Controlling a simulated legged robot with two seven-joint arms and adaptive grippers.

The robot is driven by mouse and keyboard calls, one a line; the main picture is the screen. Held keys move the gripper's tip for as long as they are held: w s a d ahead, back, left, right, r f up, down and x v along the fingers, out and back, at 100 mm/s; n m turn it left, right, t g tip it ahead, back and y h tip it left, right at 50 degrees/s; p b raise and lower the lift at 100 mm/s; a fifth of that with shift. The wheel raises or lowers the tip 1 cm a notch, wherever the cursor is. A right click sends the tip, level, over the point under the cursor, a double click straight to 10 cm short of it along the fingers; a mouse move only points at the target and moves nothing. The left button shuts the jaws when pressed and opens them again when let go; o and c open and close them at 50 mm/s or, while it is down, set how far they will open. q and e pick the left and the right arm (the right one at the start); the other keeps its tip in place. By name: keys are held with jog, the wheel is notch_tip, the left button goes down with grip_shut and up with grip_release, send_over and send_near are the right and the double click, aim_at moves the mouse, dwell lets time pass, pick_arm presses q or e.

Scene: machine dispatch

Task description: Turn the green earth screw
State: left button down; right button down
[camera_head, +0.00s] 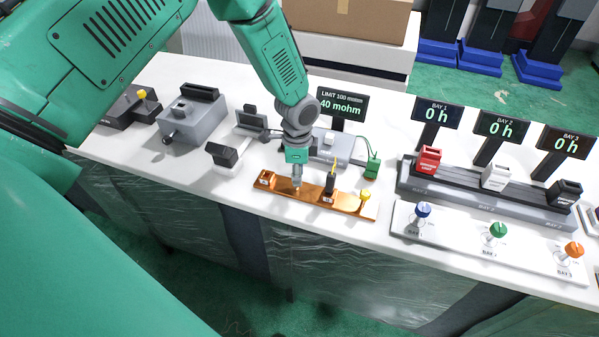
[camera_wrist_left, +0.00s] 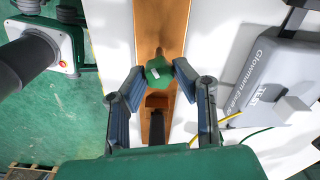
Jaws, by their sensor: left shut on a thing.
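The green earth screw (camera_wrist_left: 159,72) shows in the left wrist view between the fingertips of my left gripper (camera_wrist_left: 160,78), which is shut on it. In the head view my left gripper (camera_head: 297,182) points down at the copper bar (camera_head: 345,207), left of its middle, and hides the screw. The copper bar also shows in the left wrist view (camera_wrist_left: 168,18), running under the screw. My right gripper is in neither view.
A display (camera_head: 341,104) behind the bar reads 40 mohm, limit 100. A black clamp (camera_head: 329,187) and a yellow plug (camera_head: 365,196) stand on the bar, right of my gripper. A grey tester (camera_wrist_left: 275,90) lies close by. Bay knobs (camera_head: 497,231) stand further right.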

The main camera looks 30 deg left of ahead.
pick_arm(q)
jog(key=m, duration=0.3)
jog(key=shift+a+m, duration=0.15)
jog(key=shift+m, duration=0.15)
jog(key=shift+r+m+p, duration=0.1)
jog(key=shift+m+p, duration=0.2)
jog(key=shift+m, duration=1.6)
jog(key=c, duration=1.3)
grip_release()
jog(key=shift+a, duration=0.15)
